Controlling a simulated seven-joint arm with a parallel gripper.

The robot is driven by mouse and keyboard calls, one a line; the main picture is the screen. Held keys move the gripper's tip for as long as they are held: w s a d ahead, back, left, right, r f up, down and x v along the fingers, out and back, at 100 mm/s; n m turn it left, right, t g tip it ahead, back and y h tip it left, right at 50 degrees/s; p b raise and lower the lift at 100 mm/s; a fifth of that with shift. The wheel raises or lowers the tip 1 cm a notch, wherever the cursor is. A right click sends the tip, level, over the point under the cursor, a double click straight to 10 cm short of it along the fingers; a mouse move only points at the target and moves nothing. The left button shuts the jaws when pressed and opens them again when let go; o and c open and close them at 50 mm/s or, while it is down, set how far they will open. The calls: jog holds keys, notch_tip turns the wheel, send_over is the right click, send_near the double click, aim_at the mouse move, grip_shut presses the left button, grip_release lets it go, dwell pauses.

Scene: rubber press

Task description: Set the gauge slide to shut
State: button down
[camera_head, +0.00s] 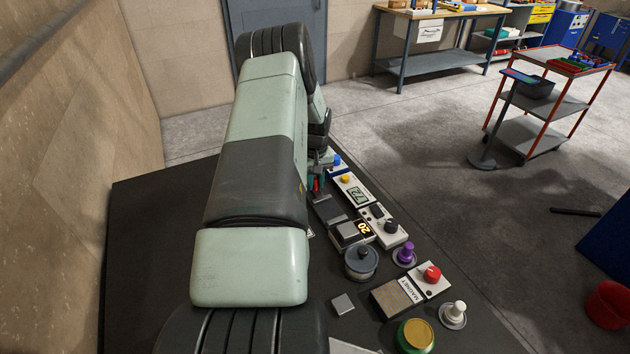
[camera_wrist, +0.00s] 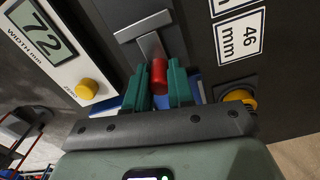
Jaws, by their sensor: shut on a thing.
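The gauge (camera_wrist: 62,55) has a white panel with a display reading 72 over the words WIDTH MM and a yellow button. Its slide is a grey metal piece (camera_wrist: 150,46) with a red knob (camera_wrist: 159,76). My gripper (camera_wrist: 160,90) has its two green fingers closed on either side of the red knob, holding it. In the head view my gripper (camera_head: 317,184) shows small beside the gauge panel (camera_head: 354,192), partly hidden behind my arm. The far end of the slide is hard to make out.
A 46 mm label (camera_wrist: 240,40) lies to the right, with a yellow round part (camera_wrist: 240,97) below it.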

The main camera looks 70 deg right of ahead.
jog(key=s+a, duration=0.5)
jog(key=shift+s+a, duration=0.4)
jog(key=c, duration=1)
grip_release()
jog(key=shift+w+d+r, duration=0.1)
jog(key=shift+r, duration=0.15)
notch_tip(320, 180, up, 10)
jog(key=shift+r, duration=0.15)
